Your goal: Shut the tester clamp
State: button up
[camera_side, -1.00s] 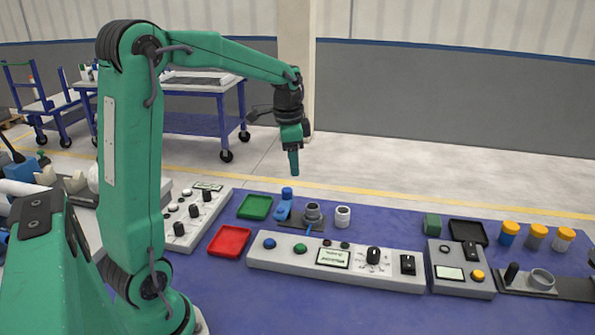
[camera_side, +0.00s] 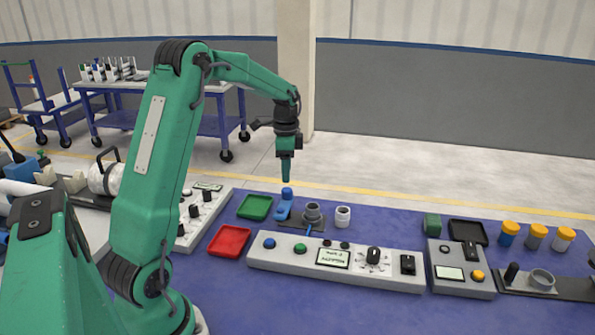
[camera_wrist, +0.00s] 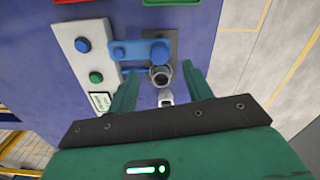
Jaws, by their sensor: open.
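The tester clamp has a blue arm (camera_side: 283,211) with an upright blue knob (camera_side: 287,191), on a dark base plate (camera_wrist: 172,36) beside a grey round socket (camera_side: 312,212). In the wrist view the blue arm (camera_wrist: 138,51) lies beside the socket (camera_wrist: 160,74), not over it; the socket's top looks uncovered. My gripper (camera_side: 286,179) points straight down, with its tips just above the blue knob in the side view; contact cannot be told. In the wrist view my gripper (camera_wrist: 159,72) has its fingers wide apart with nothing held between them.
A white pipe piece (camera_side: 343,216) stands right of the socket. A long button panel (camera_side: 335,264) lies in front. A red tray (camera_side: 230,242) and green tray (camera_side: 255,207) are to the left. Several yellow-capped jars (camera_side: 537,236) stand far right.

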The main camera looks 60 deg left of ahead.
aim_at(287, 189)
jog(key=shift+f, duration=3.45)
grip_shut()
